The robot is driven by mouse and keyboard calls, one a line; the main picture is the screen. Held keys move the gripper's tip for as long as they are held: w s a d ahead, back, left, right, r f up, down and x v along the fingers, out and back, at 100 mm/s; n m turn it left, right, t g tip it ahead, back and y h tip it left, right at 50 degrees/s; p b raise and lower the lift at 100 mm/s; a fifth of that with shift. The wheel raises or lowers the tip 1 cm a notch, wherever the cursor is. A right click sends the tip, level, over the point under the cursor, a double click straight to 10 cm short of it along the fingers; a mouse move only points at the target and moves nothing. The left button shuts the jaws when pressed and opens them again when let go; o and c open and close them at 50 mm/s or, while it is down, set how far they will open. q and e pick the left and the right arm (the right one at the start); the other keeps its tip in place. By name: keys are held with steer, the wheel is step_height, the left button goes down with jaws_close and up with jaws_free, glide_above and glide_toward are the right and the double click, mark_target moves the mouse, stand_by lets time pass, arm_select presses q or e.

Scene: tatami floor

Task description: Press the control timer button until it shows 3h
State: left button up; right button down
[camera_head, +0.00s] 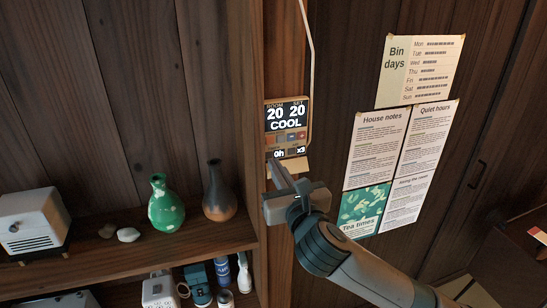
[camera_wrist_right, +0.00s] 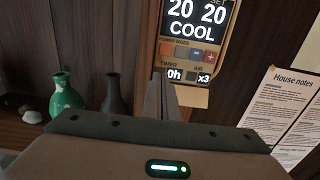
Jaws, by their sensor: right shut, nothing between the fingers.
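The wall control panel (camera_head: 287,125) hangs on a wooden post and reads 20, 20, COOL, with 0h and x3 at its bottom. In the right wrist view the control panel (camera_wrist_right: 197,40) shows a row of coloured buttons, with a TIMER label above 0h and an AIR label by x3. My right gripper (camera_head: 277,174) is shut and empty just below the panel's lower left. In the right wrist view its fingers (camera_wrist_right: 160,98) stand just under the timer area; I cannot tell whether they touch it. My left gripper is not in view.
A shelf at left holds a green vase (camera_head: 167,204), a dark vase (camera_head: 219,190) and a white box-like device (camera_head: 33,224). Papers, including the House notes sheet (camera_head: 377,148), hang on the wall right of the panel. A cable runs up from the panel.

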mark_target(269, 155)
steer(key=shift+p+x, duration=0.4)
steer(key=shift+x, duration=0.8)
